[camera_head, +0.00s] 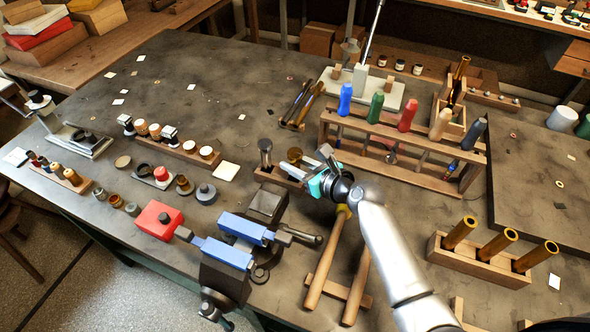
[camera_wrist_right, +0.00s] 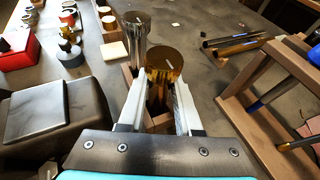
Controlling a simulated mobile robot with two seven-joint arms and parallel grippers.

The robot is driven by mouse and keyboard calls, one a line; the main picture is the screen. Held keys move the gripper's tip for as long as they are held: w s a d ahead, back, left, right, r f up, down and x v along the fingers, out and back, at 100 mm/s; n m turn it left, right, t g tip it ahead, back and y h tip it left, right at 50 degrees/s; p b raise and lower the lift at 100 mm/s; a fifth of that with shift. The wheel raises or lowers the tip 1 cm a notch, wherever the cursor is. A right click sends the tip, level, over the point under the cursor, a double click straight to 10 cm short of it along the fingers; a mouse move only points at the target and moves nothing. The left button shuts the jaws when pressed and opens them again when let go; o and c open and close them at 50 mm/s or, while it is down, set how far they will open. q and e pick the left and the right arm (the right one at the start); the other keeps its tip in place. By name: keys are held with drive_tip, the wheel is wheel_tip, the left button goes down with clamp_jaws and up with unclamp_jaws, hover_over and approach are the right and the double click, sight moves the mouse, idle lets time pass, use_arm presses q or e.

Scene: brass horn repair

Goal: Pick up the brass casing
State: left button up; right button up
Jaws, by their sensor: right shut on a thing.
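A brass casing (camera_head: 294,155) with a flat round top stands upright in a small wooden block (camera_head: 278,178), beside a steel cylinder (camera_head: 265,152). My right gripper (camera_head: 309,164) reaches it from the right. In the right wrist view, the brass casing (camera_wrist_right: 170,63) is between the two pale fingers (camera_wrist_right: 156,100), which are shut on its sides. Its lower part is partly hidden by the fingers and block. The steel cylinder (camera_wrist_right: 137,30) stands just behind it, to the left. My left gripper is not in view.
A blue vise (camera_head: 243,228) is in front of the block. A wooden rack of coloured-handled tools (camera_head: 405,165) stands to the right. Brass tubes stand in a wooden holder (camera_head: 480,266). The table's back left is mostly clear.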

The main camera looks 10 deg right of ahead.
clamp_jaws()
drive_tip(key=shift+r, duration=0.1)
